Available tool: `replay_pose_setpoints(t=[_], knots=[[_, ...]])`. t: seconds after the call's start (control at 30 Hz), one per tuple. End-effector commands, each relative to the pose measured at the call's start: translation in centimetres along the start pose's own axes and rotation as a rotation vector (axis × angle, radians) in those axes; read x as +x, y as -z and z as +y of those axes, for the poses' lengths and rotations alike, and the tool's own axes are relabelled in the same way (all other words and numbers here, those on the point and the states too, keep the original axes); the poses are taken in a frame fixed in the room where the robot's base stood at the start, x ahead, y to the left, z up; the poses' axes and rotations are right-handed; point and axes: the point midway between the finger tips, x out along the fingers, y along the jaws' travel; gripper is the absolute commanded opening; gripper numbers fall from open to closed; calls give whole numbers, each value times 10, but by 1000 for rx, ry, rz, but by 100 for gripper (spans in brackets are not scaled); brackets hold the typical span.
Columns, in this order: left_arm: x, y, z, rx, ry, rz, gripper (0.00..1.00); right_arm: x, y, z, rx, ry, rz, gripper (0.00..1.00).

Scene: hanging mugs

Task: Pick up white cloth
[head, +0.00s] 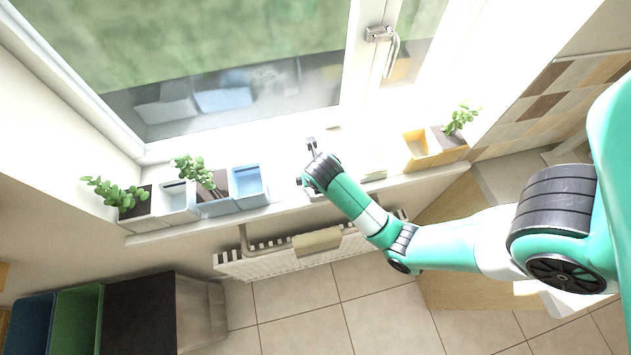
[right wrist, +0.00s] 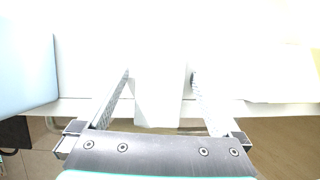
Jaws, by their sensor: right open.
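A white strip (right wrist: 159,100), which looks like the white cloth, lies on the bright window sill and reaches over its front edge in the right wrist view. My right gripper (right wrist: 160,75) is open, with one finger on each side of the strip and gaps visible between. Whether the fingertips are level with it is hard to tell in the glare. In the head view my right gripper (head: 311,146) is over the middle of the sill and mostly hides the strip. My left gripper is not in view.
Another pale flat item (head: 374,165) lies on the sill to the right. A beige cloth (head: 317,241) hangs on the radiator (head: 270,264) below.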

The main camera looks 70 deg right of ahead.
Motion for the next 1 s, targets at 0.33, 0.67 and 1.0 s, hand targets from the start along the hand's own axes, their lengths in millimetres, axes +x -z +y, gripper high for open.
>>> replay_pose_setpoints(t=[0.33,0.67,1.0], knots=[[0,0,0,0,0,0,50,2,1,0,0,0,0,71],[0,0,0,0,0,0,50,2,1,0,0,0,0,18],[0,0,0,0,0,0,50,-2,-1,0,0,-1,0,17]])
